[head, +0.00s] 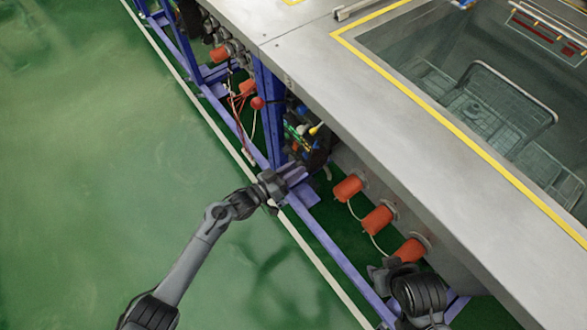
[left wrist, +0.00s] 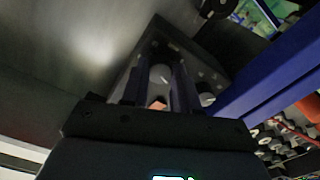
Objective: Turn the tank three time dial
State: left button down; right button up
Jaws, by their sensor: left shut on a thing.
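My left gripper (head: 296,174) is at the dark control box (head: 318,152) below the table's edge. In the left wrist view the gripper (left wrist: 157,80) points at the box's face. It is shut on a pale round dial (left wrist: 160,76), which shows between the two fingers. Another pale knob (left wrist: 207,99) sits on the box (left wrist: 205,70), just right of the fingers. The dial's marking and its angle cannot be read. In the head view the fingers and the box's face hide the dial. My right arm is at the lower right, and its jaws cannot be made out.
A grey tabletop (head: 300,60) with a yellow-edged sunken tank (head: 420,50) overhangs the box. Several orange cylinders (head: 378,220) stick out along the tank's side. A blue frame rail (head: 335,245) runs below. The green floor (head: 100,150) at left is clear.

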pick_arm(q)
jog(key=shift+m+b, duration=0.6)
jog(key=shift+m, duration=6.1)
jog(key=c, duration=0.8)
grip_release()
jog(key=shift+c, duration=0.2)
